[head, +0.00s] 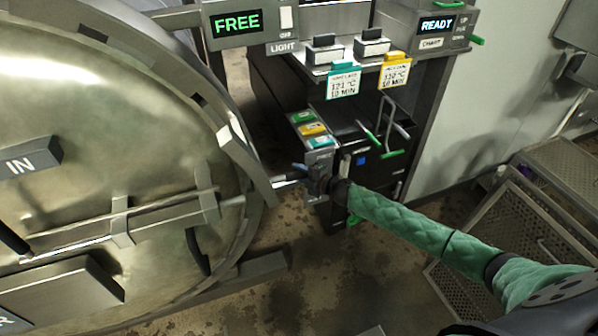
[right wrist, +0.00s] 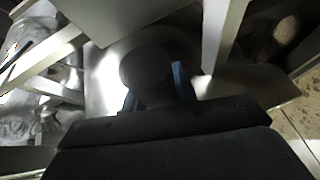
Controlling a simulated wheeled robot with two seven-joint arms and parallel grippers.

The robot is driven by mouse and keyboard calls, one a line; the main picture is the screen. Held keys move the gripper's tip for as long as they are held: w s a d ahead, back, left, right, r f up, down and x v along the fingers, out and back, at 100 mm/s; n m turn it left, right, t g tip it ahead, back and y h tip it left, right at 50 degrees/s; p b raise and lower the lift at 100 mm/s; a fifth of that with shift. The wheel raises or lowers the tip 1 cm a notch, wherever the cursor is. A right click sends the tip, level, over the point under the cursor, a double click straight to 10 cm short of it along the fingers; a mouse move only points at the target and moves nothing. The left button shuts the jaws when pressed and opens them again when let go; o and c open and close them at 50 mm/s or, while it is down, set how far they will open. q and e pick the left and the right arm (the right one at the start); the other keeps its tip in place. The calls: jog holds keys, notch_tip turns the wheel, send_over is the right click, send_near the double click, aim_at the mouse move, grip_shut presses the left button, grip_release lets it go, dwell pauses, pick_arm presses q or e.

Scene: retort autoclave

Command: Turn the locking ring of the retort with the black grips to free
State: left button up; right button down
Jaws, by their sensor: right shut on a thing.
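The retort's round metal door (head: 90,110) fills the left of the head view, with the locking ring (head: 185,75) around its edge. A green FREE sign (head: 236,23) is lit above it. Black grips show on the door front, one at lower centre (head: 197,251) and one at far left (head: 12,240). My right gripper (head: 300,180) is at the ring's right edge, at the end of my green-sleeved arm. In the right wrist view, its blue-edged fingers are around a dark round-ended grip (right wrist: 147,70). The fingertips are partly hidden. My left gripper is not in view.
A control stand (head: 315,150) with green, yellow and teal buttons is just behind my right gripper. A READY panel (head: 437,24) is at upper right. Perforated metal baskets (head: 490,245) stand at lower right, near my arm. Stained floor lies below.

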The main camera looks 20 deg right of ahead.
jog(key=shift+w+d+r, duration=0.1)
jog(key=shift+w+r, duration=0.1)
jog(key=shift+r, duration=0.3)
jog(key=shift+w+r, duration=0.2)
jog(key=shift+r, duration=0.25)
jog(key=c, duration=1.5)
grip_release()
jog(key=shift+c, duration=0.2)
jog(key=o, duration=0.4)
jog(key=shift+s+r, duration=0.1)
jog(key=shift+r, duration=0.05)
jog(key=shift+c, duration=0.2)
jog(key=shift+o, duration=0.3)
jog(key=shift+s, duration=0.1)
jog(key=shift+f, duration=0.2)
jog(key=shift+s+f, duration=0.15)
jog(key=shift+f, duration=0.05)
